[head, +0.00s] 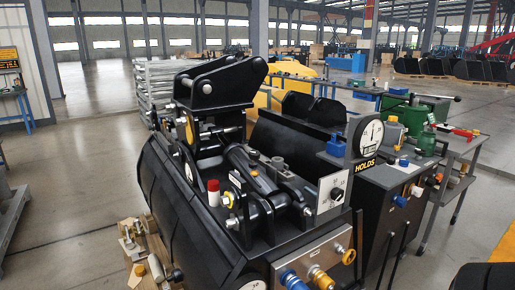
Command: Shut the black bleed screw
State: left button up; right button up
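A red and white cylinder (213,191) stands on the machine's left part.
A round gauge (371,133) with a HOLDS label stands at the right. A grey bench (475,145) with a green tool (420,107) is behind it. Wooden blocks (148,250) lie at the lower left. Open floor (75,190) extends left.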

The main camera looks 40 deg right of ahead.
aim_at(254, 154)
jog(key=l+u, duration=0.15)
jog(key=l, duration=0.55)
jog(key=l+u, duration=0.15)
jog(key=l, duration=0.5)
jog(key=k, duration=0.05)
